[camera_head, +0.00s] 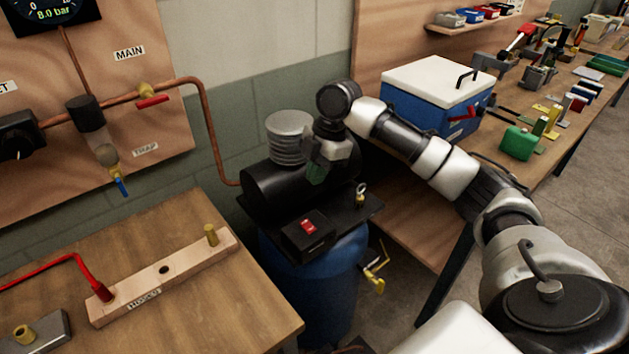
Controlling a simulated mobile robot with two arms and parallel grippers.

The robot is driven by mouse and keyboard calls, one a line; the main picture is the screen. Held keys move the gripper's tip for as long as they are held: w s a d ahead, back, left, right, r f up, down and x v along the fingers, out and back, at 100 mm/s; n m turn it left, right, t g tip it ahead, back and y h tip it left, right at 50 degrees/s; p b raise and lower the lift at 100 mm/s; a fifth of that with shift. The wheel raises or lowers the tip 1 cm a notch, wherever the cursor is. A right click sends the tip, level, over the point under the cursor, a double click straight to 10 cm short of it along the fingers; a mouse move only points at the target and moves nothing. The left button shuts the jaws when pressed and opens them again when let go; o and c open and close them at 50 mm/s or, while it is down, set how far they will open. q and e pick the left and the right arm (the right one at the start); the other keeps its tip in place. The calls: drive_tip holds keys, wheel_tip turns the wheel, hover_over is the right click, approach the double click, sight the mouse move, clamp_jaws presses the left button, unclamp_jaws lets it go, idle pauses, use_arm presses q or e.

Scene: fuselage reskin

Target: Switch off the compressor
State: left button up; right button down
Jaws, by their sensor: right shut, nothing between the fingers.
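The compressor stands in the middle, a blue tank (318,282) with a black motor body (275,187) and a ribbed grey cylinder head (290,137) on top. Its black switch box (307,238) carries a red rocker switch (309,227) on the top face. My right gripper (317,178) is shut and empty, pointing down over the motor body, behind and above the switch box in the picture. It appears apart from the switch. Which way the rocker is tipped is too small to tell. My left gripper is not in view.
A wooden bench (215,292) at left holds a labelled wooden bar (165,277) with a red hose. A pipe panel (80,150) with valves and a gauge (45,12) is on the wall. A blue cooler box (425,105) and tools stand on the right bench.

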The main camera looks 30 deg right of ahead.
sight(304, 223)
drive_tip(key=x, duration=0.3)
drive_tip(key=p+x, duration=0.1)
drive_tip(key=x, duration=0.3)
drive_tip(key=d+x, duration=0.1)
drive_tip(key=x, duration=0.2)
drive_tip(key=shift+w+a+f+p, duration=0.1)
drive_tip(key=shift+a+f+p, duration=0.1)
drive_tip(key=shift+f+p, duration=0.25)
drive_tip(key=shift+w+f, duration=0.1)
drive_tip(key=shift+f, duration=0.45)
